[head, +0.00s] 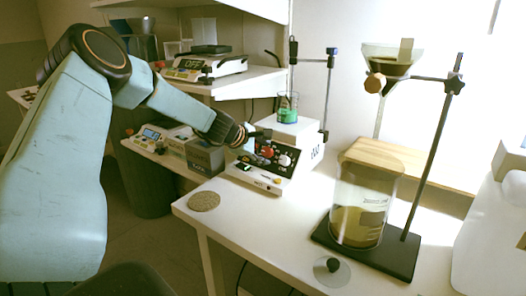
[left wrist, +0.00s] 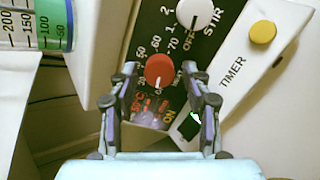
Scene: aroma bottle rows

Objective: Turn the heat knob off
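The red heat knob (left wrist: 159,68) sits on the black dial panel of the hotplate stirrer (head: 262,170). Its white mark points toward the bottom in the left wrist view. My left gripper (left wrist: 159,68) is open, with one finger on each side of the red knob and visible gaps between. In the head view, my left gripper (head: 249,136) is at the panel's upper left. The white STIR knob (left wrist: 195,12) is above and to the right of the red one in the left wrist view. My right gripper is not in view.
A beaker of green liquid (head: 287,114) stands on the stirrer beside a metal stand (head: 328,95). A cork disc (head: 204,201) lies at the bench's left edge. A yellow button (left wrist: 262,32) sits near the word TIMER.

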